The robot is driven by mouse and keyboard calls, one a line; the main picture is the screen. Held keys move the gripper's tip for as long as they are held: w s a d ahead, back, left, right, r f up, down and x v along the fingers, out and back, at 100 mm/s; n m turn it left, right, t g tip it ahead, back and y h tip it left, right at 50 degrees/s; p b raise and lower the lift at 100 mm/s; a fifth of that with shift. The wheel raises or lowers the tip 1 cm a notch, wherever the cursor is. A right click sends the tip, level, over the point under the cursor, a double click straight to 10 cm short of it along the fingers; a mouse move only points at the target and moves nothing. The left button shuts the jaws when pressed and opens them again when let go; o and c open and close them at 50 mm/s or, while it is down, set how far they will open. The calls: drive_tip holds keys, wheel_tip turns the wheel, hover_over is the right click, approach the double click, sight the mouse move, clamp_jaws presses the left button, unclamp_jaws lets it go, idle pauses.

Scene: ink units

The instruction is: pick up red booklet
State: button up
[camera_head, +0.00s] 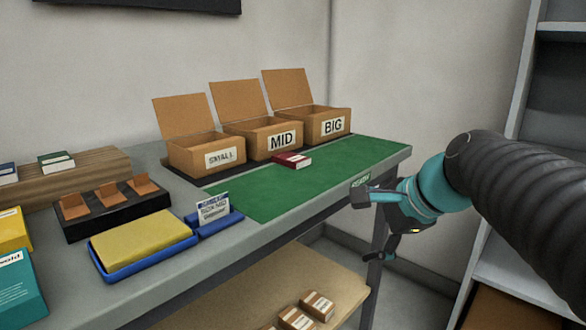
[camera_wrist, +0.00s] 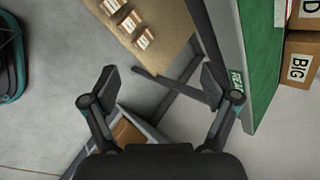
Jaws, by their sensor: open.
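The red booklet (camera_head: 291,160) lies flat on the green mat (camera_head: 262,190), in front of the open cardboard box marked MID (camera_head: 272,141). It has a white label patch on its front side.
Open boxes marked SMALL (camera_head: 205,158) and BIG (camera_head: 326,124) flank MID. A blue tray with a yellow pad (camera_head: 143,240) and a small sign (camera_head: 213,212) stand at the left front. Small boxes (camera_head: 318,304) sit on the lower shelf. The mat's right part is clear.

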drive_tip(key=w+r+m+y, duration=0.1)
drive_tip(key=w+r+m, duration=0.2)
drive_tip(key=w, duration=0.2)
drive_tip(key=w+a+r+m+t+y+b, duration=0.1)
drive_tip(key=w+r+m+y, duration=0.1)
drive_tip(key=w+m, duration=0.2)
drive_tip(key=w+a+r+m+y+b, duration=0.1)
drive_tip(key=w+r+m+y, duration=0.1)
drive_tip(key=w, duration=0.4)
drive_tip(key=shift+a+r+m+t, duration=0.15)
drive_tip(key=shift+r+m, duration=0.25)
drive_tip(key=shift+m, duration=0.1)
drive_tip(key=shift+a+r+m+t, duration=0.1)
drive_tip(key=shift+r+m+t, duration=0.05)
drive_tip(key=shift+r+m, duration=0.3)
drive_tip(key=shift+w+a+m, duration=0.2)
drive_tip(key=shift+m, duration=0.05)
drive_tip(key=b, duration=0.1)
approach(296, 158)
drive_tip(key=shift+w+a+f, duration=0.85)
drive_tip(key=shift+w, duration=0.05)
drive_tip(key=shift+r+x, duration=0.1)
drive_tip(key=shift+x, duration=1.35)
drive_tip(key=shift+r+x, duration=0.15)
drive_tip(key=shift+x, duration=1.3)
drive_tip(key=shift+s+a, duration=0.1)
drive_tip(key=shift+a, duration=0.1)
drive_tip(key=c, duration=1.4)
